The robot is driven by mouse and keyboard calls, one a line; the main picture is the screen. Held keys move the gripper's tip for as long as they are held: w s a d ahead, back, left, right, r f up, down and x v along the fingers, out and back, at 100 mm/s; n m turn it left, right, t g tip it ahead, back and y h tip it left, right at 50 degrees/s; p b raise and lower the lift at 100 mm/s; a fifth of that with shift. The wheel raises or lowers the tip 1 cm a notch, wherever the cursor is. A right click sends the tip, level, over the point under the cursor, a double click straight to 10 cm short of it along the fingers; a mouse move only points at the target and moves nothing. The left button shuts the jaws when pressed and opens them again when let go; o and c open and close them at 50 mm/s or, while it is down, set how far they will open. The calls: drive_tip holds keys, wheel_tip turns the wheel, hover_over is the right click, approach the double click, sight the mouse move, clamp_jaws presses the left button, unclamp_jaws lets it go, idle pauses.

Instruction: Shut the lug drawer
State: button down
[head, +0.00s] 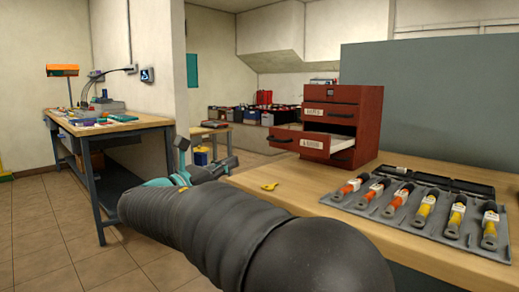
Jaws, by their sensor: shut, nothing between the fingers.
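A red-brown drawer cabinet (369,118) stands on the wooden bench in the head view. One of its lower drawers (290,139) is pulled out toward the left, with its pale inside partly showing. Its front has a dark handle and a white label too small to read surely. The drawer above it, with another label, is in. My gripper (232,163) is past the bench's left edge, to the left of the open drawer and apart from it. It is shut and empty. My dark arm hides part of the bench's near left edge.
A grey mat (412,219) with several orange- and yellow-handled tools lies on the bench right of my arm. A grey panel (440,105) stands behind. Another workbench (113,127) is at left.

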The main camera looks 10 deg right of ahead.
sight(273, 140)
drive_tip(key=x, duration=1.4)
drive_tip(key=shift+r+p, duration=0.1)
drive_tip(key=shift+p, duration=0.3)
drive_tip(key=shift+a, duration=0.1)
